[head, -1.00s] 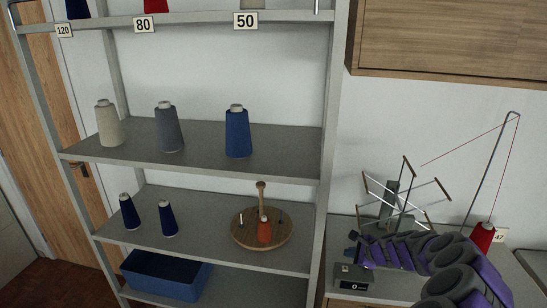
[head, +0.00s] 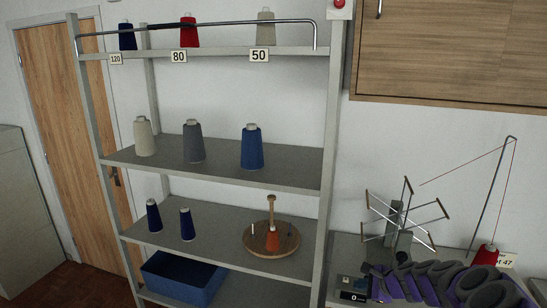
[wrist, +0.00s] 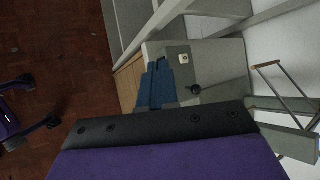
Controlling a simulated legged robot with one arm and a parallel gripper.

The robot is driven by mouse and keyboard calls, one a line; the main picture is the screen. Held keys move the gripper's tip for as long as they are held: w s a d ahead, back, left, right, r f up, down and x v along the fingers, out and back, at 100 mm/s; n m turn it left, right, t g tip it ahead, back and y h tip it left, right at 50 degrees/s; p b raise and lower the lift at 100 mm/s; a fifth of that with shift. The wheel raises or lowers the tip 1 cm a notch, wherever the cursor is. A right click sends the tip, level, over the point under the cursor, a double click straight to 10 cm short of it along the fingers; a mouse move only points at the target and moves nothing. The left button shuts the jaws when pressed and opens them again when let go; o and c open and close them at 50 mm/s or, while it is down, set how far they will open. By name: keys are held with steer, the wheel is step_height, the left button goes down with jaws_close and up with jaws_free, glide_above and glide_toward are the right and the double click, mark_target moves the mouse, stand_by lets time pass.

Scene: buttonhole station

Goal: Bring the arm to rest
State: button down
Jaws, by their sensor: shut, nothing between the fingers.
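My arm (head: 435,284), purple with dark grey joints, lies folded low at the right of the head view, in front of the winder table. In the wrist view my gripper (wrist: 158,68) shows as two blue fingers side by side, shut with nothing between them. They reach out past the dark and purple wrist body and show against the grey tabletop (wrist: 215,62). In the head view the fingers are hard to make out beside the small counter box.
A grey shelf rack (head: 215,260) holds several thread cones, a wooden stand (head: 272,238) and a blue bin (head: 183,279). On the table are the counter box (head: 352,290), a skein winder (head: 398,222), a red cone (head: 486,255) and a thin thread guide (head: 490,200). A wooden cabinet (head: 450,50) hangs above.

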steer(key=s+a+r+n+g+b, duration=0.1)
steer(key=s+a+r+n+g, duration=0.1)
steer(key=s+a+r+n, duration=0.35)
steer(key=s+a+r+n+g+y, duration=0.1)
steer(key=s+a+r+n+g, duration=0.15)
steer(key=s+a, duration=0.55)
steer(key=s+a+r+n+g+b, duration=0.1)
steer(key=s+a+r+n, duration=0.35)
steer(key=s+a, duration=0.25)
steer(key=s+d+f+n+g+h, duration=0.1)
steer(key=s+d+n+h, duration=0.1)
steer(key=s, duration=0.7)
steer(key=s+d+f+n+g+h+b, duration=0.1)
steer(key=s+d+n+h, duration=0.1)
steer(key=s, duration=0.8)
steer(key=s+d+f+n+g+h, duration=0.1)
steer(key=s+d+n+g+h, duration=0.1)
steer(key=s, duration=0.7)
steer(key=shift+s+d+f+n+b, duration=0.25)
steer(key=shift+d+n, duration=0.3)
steer(key=shift+d, duration=0.7)
steer(key=shift+a, duration=0.1)
steer(key=shift+a, duration=0.4)
steer(key=shift+d, duration=0.1)
